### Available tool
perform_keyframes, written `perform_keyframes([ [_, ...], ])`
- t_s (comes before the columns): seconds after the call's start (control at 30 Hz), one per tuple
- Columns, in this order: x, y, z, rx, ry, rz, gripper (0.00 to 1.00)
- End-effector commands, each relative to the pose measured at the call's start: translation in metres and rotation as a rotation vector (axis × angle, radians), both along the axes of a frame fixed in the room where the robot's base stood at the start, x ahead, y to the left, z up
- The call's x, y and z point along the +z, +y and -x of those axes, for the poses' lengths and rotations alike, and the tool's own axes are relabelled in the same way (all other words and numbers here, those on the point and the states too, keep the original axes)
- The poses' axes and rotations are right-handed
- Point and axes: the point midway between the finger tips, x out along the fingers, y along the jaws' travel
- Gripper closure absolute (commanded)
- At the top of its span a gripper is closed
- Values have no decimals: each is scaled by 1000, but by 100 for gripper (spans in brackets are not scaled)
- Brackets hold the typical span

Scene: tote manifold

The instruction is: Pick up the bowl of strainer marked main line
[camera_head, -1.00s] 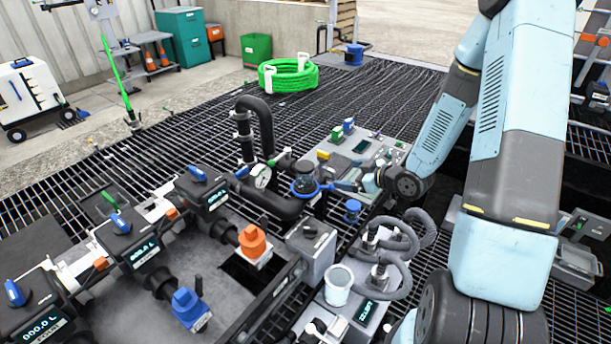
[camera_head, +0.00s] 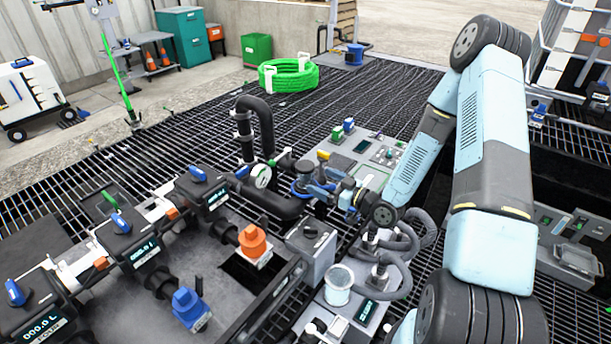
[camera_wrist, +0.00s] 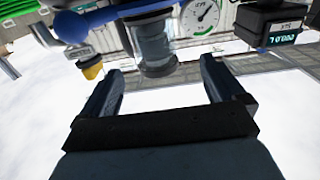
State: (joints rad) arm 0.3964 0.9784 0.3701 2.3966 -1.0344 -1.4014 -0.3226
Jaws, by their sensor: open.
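The strainer is in the manifold's middle, its blue collar (camera_head: 301,190) partly covered by my gripper (camera_head: 325,189). In the wrist view, its clear cylindrical bowl (camera_wrist: 155,45) hangs from the blue head, with a dark lower end. My gripper (camera_wrist: 162,85) is open there, its two dark fingers apart. The bowl shows beyond and between the fingertips, and I see no contact. I cannot read a "main line" mark on the strainer.
A pressure gauge (camera_head: 261,176) sits left of the strainer, with a black bent pipe (camera_head: 262,130) behind. A panel with buttons (camera_head: 372,150) lies behind my gripper. A clear cup (camera_head: 339,284) and grey hoses (camera_head: 398,243) stand in front. Grating (camera_head: 350,95) farther back is open.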

Motion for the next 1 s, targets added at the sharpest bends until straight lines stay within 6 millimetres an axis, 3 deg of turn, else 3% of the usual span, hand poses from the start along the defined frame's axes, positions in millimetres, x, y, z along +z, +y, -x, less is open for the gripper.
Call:
perform_keyframes([
  [0.13, 0, 15, -12, 1, 0, 0, 4],
  [0.47, -2, 27, -24, 0, 1, 1, 4],
  [0.8, -8, 56, -53, -1, 1, 1, 4],
  [1.0, -8, 58, -54, -2, 1, 0, 4],
])
